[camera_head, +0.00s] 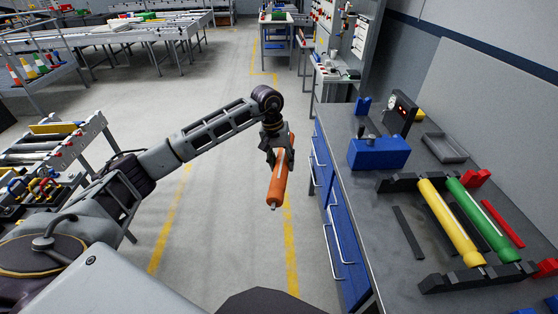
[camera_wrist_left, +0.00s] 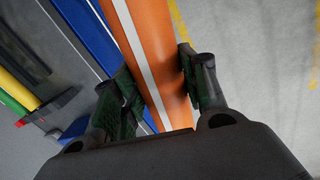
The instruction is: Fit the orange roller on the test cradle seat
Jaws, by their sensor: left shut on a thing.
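The orange roller (camera_head: 277,188) with a white stripe hangs steeply tilted over the floor, left of the workbench. My left gripper (camera_head: 278,156) is shut on its upper part. In the left wrist view the roller (camera_wrist_left: 148,45) runs between the two fingers of the gripper (camera_wrist_left: 160,85). The test cradle on the bench has a dark far end rail (camera_head: 396,185) and a dark near end rail (camera_head: 450,282). A yellow roller (camera_head: 450,222) and a green roller (camera_head: 483,220) lie across it. Left of the yellow one the rails have no roller. My right gripper is out of view.
The workbench (camera_head: 360,205) has blue drawers with protruding handles facing the roller. A blue box (camera_head: 380,152), a gauge unit (camera_head: 400,113) and a grey tray (camera_head: 445,147) stand behind the cradle. A dark strip (camera_head: 408,232) lies left of the yellow roller. The floor around the gripper is clear.

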